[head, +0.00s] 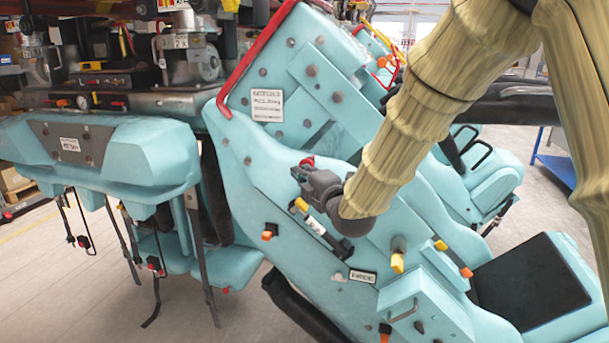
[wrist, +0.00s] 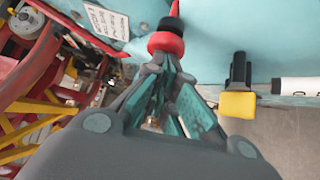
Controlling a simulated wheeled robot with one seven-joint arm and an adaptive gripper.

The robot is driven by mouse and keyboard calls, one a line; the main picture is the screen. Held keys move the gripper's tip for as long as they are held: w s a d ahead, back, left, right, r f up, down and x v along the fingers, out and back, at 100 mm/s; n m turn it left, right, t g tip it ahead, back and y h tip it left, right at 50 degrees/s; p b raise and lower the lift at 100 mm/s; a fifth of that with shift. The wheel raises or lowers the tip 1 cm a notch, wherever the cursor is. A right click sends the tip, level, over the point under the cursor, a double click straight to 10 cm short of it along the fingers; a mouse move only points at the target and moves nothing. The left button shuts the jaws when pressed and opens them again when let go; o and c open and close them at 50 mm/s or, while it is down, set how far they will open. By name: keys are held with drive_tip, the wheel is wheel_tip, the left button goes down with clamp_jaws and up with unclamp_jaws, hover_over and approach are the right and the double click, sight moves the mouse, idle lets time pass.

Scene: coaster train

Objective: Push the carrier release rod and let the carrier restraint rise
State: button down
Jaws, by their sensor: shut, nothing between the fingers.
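My gripper (head: 303,176) is shut at the side of the large turquoise seat carrier (head: 262,165). In the wrist view my gripper (wrist: 167,64) has its fingertips together at a red and black knob (wrist: 166,42) on the turquoise panel. The tips seem to touch the knob or lie just in front of it; I cannot tell which. The red part also shows in the head view (head: 307,162). A yellow-ended black lever (wrist: 238,100) sits to its right, apart from the fingers. No label shows which part is the release rod, and I cannot clearly pick out the restraint.
A red bar (head: 255,55) runs along the carrier's upper edge. Yellow and orange knobs (head: 397,262) stick out lower on the panel. Another turquoise seat row (head: 95,150) with hanging straps stands at left. Grey floor (head: 60,270) is open at lower left.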

drive_tip(key=s+a+b+v, duration=0.1)
drive_tip(key=b+v, duration=0.4)
drive_tip(key=v, duration=0.7)
drive_tip(key=shift+s+a, duration=0.35)
drive_tip(key=shift+a, duration=0.2)
drive_tip(key=s+d+f+m+g+h, duration=0.2)
drive_tip(key=s+d+f+m, duration=0.15)
drive_tip(key=f, duration=0.95)
drive_tip(key=s+d+f+m+g+h, duration=0.1)
drive_tip(key=s+d+f+m+g, duration=0.3)
drive_tip(key=f, duration=0.9)
drive_tip(key=s+d+f+m+g+h, duration=0.15)
drive_tip(key=f+m, duration=0.35)
drive_tip(key=f, duration=0.8)
drive_tip(key=s+d+f+m+g+h, duration=0.2)
drive_tip(key=s+d+f+m+g, duration=0.25)
drive_tip(key=s+f, duration=0.9)
drive_tip(key=s+d+f+m+g, duration=0.2)
drive_tip(key=s+f, duration=0.4)
drive_tip(key=s, duration=0.3)
drive_tip(key=s+d+f+m+g+h, duration=0.1)
drive_tip(key=s+f+m, duration=0.4)
drive_tip(key=s, duration=0.5)
drive_tip(key=d+f+g, duration=0.1)
drive_tip(key=d, duration=0.1)
drive_tip(key=shift+s+d, duration=0.25)
drive_tip(key=shift+d, duration=0.1)
drive_tip(key=shift+h, duration=0.25)
